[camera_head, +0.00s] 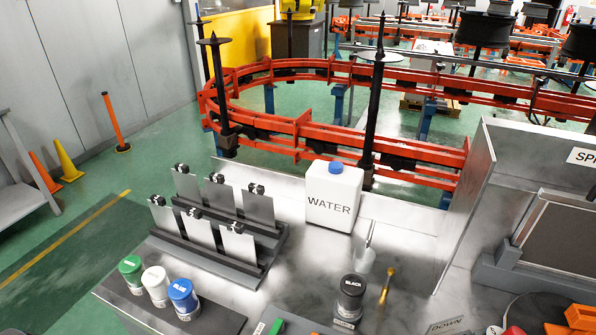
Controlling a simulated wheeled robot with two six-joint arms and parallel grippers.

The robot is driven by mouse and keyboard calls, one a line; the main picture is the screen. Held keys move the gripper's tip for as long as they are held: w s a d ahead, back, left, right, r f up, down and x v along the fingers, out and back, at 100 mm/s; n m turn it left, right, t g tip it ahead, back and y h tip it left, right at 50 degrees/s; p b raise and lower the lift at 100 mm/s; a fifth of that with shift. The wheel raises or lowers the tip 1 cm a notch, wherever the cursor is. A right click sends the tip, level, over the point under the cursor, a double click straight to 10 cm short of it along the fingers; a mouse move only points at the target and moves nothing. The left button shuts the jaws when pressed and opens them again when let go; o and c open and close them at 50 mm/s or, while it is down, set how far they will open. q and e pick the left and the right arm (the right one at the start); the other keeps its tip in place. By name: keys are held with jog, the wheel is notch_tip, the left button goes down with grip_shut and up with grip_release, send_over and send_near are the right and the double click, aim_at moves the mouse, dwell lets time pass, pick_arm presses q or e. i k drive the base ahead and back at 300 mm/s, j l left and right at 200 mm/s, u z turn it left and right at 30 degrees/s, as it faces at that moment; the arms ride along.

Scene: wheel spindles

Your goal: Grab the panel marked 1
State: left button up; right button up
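The back row holds a left panel (186,185), a middle panel (219,195) and a right panel (258,207). The front row holds a left panel (165,217), a middle panel (199,231) and a right panel (238,246). Each has a small black piece at its top edge. I cannot read a number on any of them, so I cannot tell which is marked 1. Neither of my grippers is in view.
Green (131,270), white (156,283) and blue-topped (183,295) containers stand in front of the rack. A white WATER jug (334,195) is right of it, with a black container (349,297) nearer. A grey partition (462,205) rises at right. Red rails (300,130) run behind the table.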

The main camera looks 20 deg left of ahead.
aim_at(240, 246)
jog(key=j+u, duration=0.1)
jog(key=u, duration=0.25)
jog(key=j+u, duration=0.1)
jog(key=u, duration=0.25)
jog(key=i+j+u, duration=0.1)
jog(key=u, duration=0.25)
jog(key=k+l+z, duration=0.25)
jog(key=k+l, duration=0.15)
jog(key=l, duration=0.2)
